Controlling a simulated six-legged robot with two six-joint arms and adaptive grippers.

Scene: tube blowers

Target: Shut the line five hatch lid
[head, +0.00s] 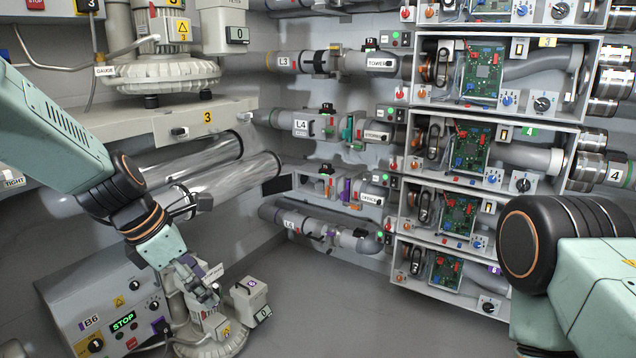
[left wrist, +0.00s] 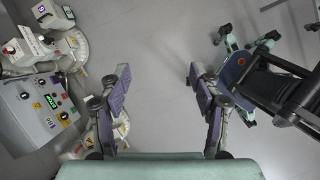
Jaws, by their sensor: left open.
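The line five pipe (head: 320,184) runs along the back wall in the head view, between the L4 and L6 pipes. A dark square plate (head: 277,185) stands out at its left end and looks like the raised hatch lid, but it is too small to be sure. My left gripper (head: 207,284) is low at the left, over the blower by the B6 box, far from line five. In the left wrist view my left gripper (left wrist: 162,92) is open, with nothing between its purple-padded fingers. My right arm shows at the right of the head view; its gripper is outside that view.
The grey B6 control box (head: 105,310) and a blower (head: 205,325) stand below my left gripper. Clear tubes (head: 225,178) jut out left of the lines. Open electronics cabinets (head: 455,215) fill the right. The floor (head: 330,300) in the middle is free.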

